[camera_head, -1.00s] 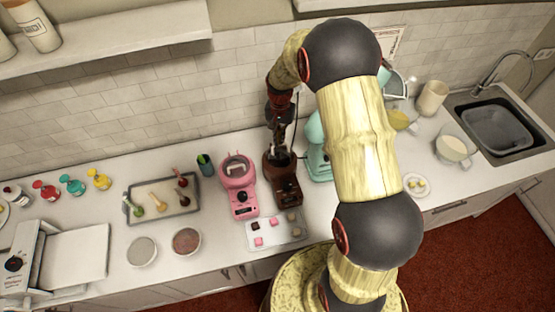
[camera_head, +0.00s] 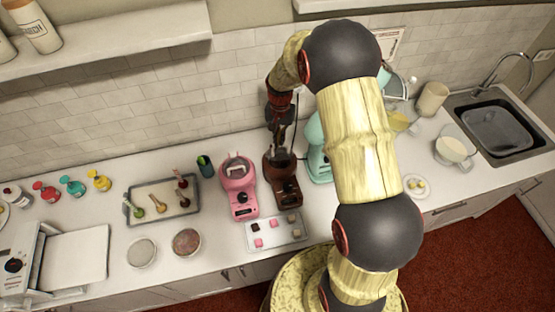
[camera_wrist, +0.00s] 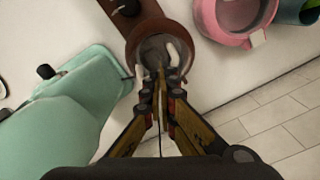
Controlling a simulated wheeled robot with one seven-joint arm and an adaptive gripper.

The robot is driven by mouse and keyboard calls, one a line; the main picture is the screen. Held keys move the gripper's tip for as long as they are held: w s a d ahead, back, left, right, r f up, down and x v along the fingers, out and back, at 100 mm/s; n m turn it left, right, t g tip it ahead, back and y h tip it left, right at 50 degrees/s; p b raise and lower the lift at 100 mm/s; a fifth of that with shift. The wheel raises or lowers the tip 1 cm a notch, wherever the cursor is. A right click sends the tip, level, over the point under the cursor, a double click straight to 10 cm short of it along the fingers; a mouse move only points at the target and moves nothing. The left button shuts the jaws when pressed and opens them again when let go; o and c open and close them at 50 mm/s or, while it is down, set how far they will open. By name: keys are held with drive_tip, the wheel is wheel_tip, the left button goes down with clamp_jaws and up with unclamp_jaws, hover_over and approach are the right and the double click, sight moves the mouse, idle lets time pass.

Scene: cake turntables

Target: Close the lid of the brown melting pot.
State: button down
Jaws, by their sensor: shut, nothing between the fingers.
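The brown melting pot (camera_head: 287,190) stands on the counter between the pink melting pot and the mint machine. Its round bowl shows from above in the wrist view (camera_wrist: 143,35). My gripper (camera_head: 281,150) is shut and empty, pointing down at the bowl. In the wrist view the fingertips (camera_wrist: 161,72) overlap the bowl's opening; I cannot tell whether they touch it. Two pale pieces, perhaps lid handle parts, show on either side of the fingertips. The lid's position is hard to make out behind my gripper.
The pink melting pot (camera_head: 240,185) stands close on the left, the mint machine (camera_head: 318,160) close on the right. A tray of small sweets (camera_head: 275,231) lies in front. The tiled wall (camera_head: 130,100) is close behind.

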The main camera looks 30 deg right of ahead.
sight(281, 154)
drive_tip(key=shift+f+b, duration=0.6)
drive_tip(key=shift+f, duration=0.3)
drive_tip(key=shift+s+a+f+b, duration=0.1)
drive_tip(key=shift+s+f+b, duration=0.2)
drive_tip(key=shift+s+f, duration=0.2)
drive_tip(key=shift+s, duration=0.1)
drive_tip(key=shift+s+f+b, duration=0.35)
drive_tip(key=shift+f, duration=0.15)
drive_tip(key=shift+a+f, duration=0.1)
